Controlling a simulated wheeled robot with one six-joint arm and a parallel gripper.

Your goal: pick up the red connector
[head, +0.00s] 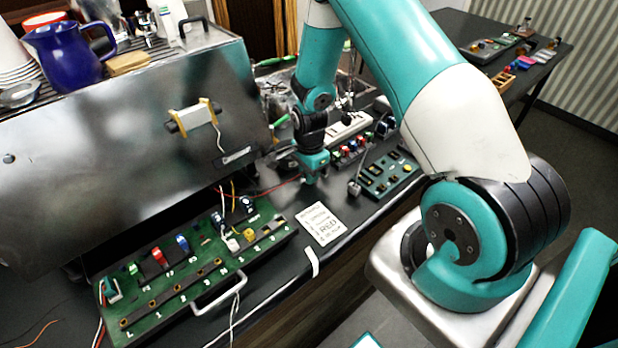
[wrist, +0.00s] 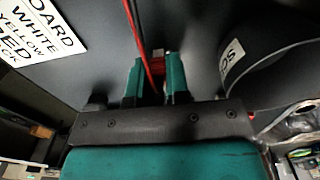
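My gripper (head: 312,172) points down at the dark counter between the big steel machine and the card. In the wrist view its two teal fingers (wrist: 155,82) stand a little apart. The red connector (wrist: 158,60) lies at the fingertips, in line with the gap between them. A red and a black wire run across the gap. I see no clear contact of both fingers with the connector. In the head view the gripper hides the connector; a red wire (head: 279,189) leads toward it.
A green board (head: 200,270) with a handle and several coloured blocks lies at the front left. A printed card (head: 320,224) is near the counter edge; the wrist view shows it too (wrist: 38,30). A dark round part (wrist: 270,50) is close to the fingers. A smaller board (head: 388,175) stands right.

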